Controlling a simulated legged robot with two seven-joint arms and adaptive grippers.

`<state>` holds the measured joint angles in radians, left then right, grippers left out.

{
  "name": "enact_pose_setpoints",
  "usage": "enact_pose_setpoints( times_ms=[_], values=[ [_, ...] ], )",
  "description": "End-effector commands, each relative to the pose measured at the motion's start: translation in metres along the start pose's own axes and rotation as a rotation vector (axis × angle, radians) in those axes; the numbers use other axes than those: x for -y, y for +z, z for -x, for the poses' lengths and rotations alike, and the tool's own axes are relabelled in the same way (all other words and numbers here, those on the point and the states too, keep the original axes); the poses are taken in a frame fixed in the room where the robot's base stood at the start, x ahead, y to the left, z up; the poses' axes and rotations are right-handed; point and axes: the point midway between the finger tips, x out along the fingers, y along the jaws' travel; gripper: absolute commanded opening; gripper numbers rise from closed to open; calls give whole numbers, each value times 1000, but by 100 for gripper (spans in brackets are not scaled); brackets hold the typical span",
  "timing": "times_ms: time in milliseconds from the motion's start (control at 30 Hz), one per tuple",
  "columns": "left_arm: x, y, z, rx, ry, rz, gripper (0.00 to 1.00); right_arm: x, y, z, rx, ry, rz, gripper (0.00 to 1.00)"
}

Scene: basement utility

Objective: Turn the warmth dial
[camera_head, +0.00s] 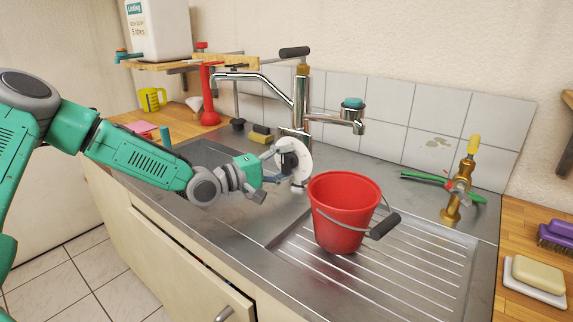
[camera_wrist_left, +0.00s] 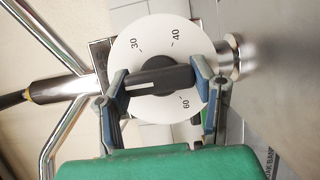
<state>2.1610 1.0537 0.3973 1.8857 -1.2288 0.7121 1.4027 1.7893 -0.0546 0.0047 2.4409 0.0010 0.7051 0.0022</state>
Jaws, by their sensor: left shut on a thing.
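The warmth dial is a round white disc (camera_wrist_left: 148,42) with dark numbers 30, 40 and 60 and a black bar-shaped knob (camera_wrist_left: 158,77) with a white line. It sits on the chrome tap (camera_head: 301,100) above the sink, and the white disc also shows in the head view (camera_head: 303,158). My left gripper (camera_wrist_left: 160,80) has its two fingers at either end of the black knob and is shut on it. In the head view my left gripper (camera_head: 275,168) reaches the dial from the left and hides part of it. My right gripper is not in view.
A red bucket (camera_head: 342,205) with a black-gripped handle stands on the ribbed drainer, just right of the dial. A brass tap (camera_head: 457,190) with a green hose stands farther right. Soap (camera_head: 538,275) and a purple brush lie on the right counter. A yellow sponge (camera_head: 262,134) lies behind the sink.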

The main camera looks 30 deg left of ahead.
Motion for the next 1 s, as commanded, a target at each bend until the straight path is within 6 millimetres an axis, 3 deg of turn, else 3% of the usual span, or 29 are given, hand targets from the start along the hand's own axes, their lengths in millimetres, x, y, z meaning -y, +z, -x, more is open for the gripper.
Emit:
enact_pose_setpoints(
  times_ms=[100,133,167,200,567,667,1000],
  values=[
    [2,-3,1,-8,-3,3,22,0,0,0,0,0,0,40],
    [2,-3,1,-7,-3,3,58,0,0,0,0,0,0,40],
    [2,-3,1,-7,-3,3,68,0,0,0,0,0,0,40],
    [2,-3,1,-6,-3,2,72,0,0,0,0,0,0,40],
    [0,0,4,-3,-1,0,72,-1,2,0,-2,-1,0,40],
    [-1,0,15,-4,0,1,72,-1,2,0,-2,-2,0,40],
    [1,-4,77,-6,6,6,72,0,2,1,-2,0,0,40]
  ],
)
